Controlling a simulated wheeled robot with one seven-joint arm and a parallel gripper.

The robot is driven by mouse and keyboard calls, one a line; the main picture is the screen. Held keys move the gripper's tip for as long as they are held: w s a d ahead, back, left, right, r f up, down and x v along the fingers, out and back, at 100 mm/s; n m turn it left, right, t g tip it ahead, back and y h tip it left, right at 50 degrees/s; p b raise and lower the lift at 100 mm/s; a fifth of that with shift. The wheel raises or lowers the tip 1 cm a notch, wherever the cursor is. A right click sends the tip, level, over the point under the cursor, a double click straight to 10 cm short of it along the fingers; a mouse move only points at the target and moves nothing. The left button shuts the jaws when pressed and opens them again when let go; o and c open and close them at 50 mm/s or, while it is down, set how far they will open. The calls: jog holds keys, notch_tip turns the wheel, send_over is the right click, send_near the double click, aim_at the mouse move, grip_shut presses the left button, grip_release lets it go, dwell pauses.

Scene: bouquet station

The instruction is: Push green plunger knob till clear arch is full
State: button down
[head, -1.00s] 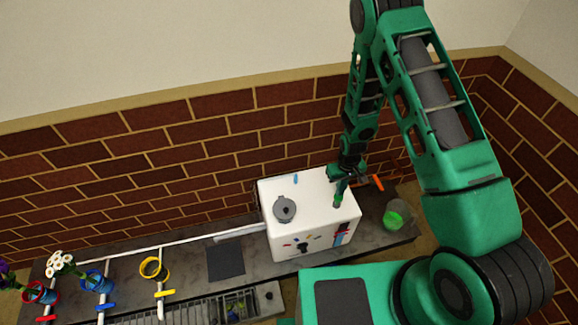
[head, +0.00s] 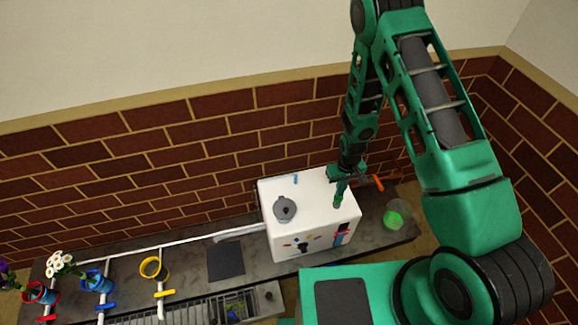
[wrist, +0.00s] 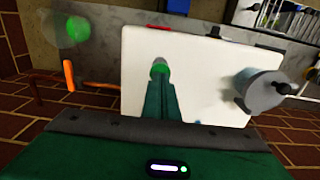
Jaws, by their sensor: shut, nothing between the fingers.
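The green plunger knob (head: 337,204) stands on top of the white box (head: 310,214), near its right side. A clear container with bright green inside (head: 394,218) stands right of the box. I cannot make out a clear arch for certain.
A grey round lidded part (head: 285,208) sits on the box's left side. An orange handle (head: 373,182) is just right of my gripper. Coloured rings, flowers and a white pipe (head: 190,240) lie left along the counter. A brick wall is close behind.

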jog(key=shift+f, duration=1.7)
jog(key=shift+r, duration=2.3)
jog(key=shift+f, duration=0.15)
jog(key=shift+f, duration=2.15)
jog(key=shift+r, duration=2.3)
